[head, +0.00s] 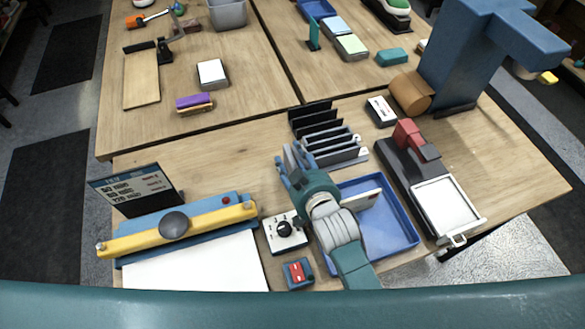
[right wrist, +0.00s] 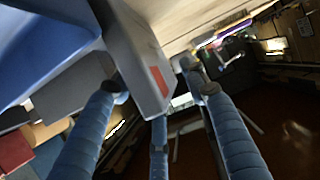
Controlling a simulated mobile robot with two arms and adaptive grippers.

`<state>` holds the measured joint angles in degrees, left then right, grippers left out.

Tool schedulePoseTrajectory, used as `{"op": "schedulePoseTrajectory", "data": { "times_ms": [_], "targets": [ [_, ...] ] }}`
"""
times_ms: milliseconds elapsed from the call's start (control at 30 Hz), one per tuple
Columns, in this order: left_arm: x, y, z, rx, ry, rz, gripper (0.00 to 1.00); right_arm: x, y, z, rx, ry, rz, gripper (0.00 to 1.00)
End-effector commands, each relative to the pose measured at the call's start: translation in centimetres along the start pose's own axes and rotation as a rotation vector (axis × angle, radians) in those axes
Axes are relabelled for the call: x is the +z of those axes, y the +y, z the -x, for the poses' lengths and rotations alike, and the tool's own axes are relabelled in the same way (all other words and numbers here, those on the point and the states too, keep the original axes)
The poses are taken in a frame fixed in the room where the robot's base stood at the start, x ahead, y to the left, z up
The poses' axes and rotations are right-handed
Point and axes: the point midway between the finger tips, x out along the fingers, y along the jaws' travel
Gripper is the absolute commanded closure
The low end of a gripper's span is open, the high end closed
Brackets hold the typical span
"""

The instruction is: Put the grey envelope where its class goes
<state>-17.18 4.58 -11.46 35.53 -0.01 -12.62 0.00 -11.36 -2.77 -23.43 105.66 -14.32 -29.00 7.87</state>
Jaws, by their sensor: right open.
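A pale, flat piece that looks like an envelope (head: 364,201) leans in the blue tray (head: 408,235), partly behind my right arm. My right gripper (head: 291,163) is open, beside the left end of the black slotted rack (head: 345,157). My left gripper is not in view.
A sign board (head: 135,189) stands behind a blue and yellow trimmer (head: 178,226) at left. A dial box (head: 285,232) and a small red-topped block (head: 298,272) sit left of my arm. A red and black machine (head: 412,160) is right of the tray.

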Motion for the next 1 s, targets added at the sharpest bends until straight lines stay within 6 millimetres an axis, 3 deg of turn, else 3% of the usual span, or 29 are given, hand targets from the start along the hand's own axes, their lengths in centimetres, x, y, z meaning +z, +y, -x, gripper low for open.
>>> {"op": "schedulePoseTrajectory", "data": {
  "times_ms": [300, 567, 633, 800, 1000],
  "targets": [
    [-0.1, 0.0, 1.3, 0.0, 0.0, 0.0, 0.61, -0.3, -0.1, -4.1, 0.0, 0.001, 0.0, 0.56],
    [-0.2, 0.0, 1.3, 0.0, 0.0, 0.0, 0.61, -0.1, -0.1, -4.4, 0.0, 0.0, 0.0, 0.56],
    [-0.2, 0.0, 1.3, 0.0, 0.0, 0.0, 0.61, -0.1, -0.1, -4.4, 0.0, 0.0, 0.0, 0.64],
    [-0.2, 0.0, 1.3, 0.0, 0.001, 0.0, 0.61, -0.1, -0.1, -4.4, 0.0, 0.0, 0.0, 0.98],
    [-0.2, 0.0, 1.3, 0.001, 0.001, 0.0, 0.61, -0.1, -0.1, -4.4, 0.0, 0.001, 0.0, 1.0]
  ]
}}
